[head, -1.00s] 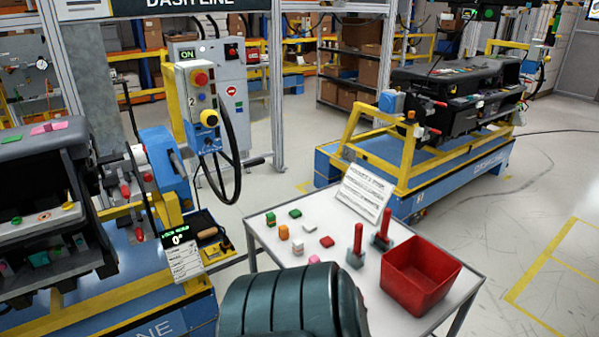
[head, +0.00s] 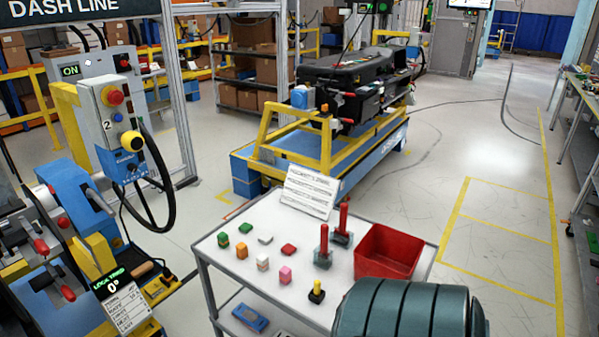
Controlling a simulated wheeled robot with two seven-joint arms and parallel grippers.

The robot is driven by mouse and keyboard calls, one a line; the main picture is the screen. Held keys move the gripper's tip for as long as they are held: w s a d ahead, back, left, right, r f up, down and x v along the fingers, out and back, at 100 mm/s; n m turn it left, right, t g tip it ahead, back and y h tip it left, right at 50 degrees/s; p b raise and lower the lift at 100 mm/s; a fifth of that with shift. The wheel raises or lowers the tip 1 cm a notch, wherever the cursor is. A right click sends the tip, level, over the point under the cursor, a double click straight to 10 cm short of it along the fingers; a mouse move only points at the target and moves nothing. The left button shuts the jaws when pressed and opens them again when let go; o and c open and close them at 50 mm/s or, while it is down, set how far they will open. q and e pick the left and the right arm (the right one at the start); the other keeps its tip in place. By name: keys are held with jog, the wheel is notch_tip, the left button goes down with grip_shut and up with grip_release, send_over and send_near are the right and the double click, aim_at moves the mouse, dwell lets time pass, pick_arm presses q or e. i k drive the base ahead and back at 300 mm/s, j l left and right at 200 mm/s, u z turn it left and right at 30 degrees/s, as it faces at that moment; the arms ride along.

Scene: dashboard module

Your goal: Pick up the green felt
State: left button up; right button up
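A small flat green piece (head: 246,228), which looks like the green felt, lies on the white top of the table (head: 215,262) near its back left edge. A green block (head: 223,240) sits just left of it, and at this size I cannot be fully sure which of the two is felt. Flat white (head: 265,238) and red (head: 289,249) pieces lie to its right. Neither of my grippers is in view.
Orange (head: 242,250), white (head: 262,262) and pink (head: 285,275) blocks stand nearer the front. Two red-handled tools (head: 324,245), a red bin (head: 389,252) and a sign (head: 310,192) stand on the table. A dark ribbed shape hides its front right corner.

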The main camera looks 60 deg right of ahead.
aim_at(245, 227)
jog(key=i+z, duration=0.1)
jog(key=z, duration=0.3)
jog(key=i+z, duration=0.1)
jog(key=z, duration=0.3)
jog(key=i+j+z, duration=0.1)
jog(key=z, duration=0.25)
jog(key=i+j+z, duration=0.1)
jog(key=z, duration=0.3)
jog(key=i+j+z, duration=0.1)
jog(key=z, duration=0.25)
jog(key=i+j+z, duration=0.2)
jog(key=z, duration=0.15)
jog(key=i+j+z, duration=0.2)
jog(key=z, duration=0.15)
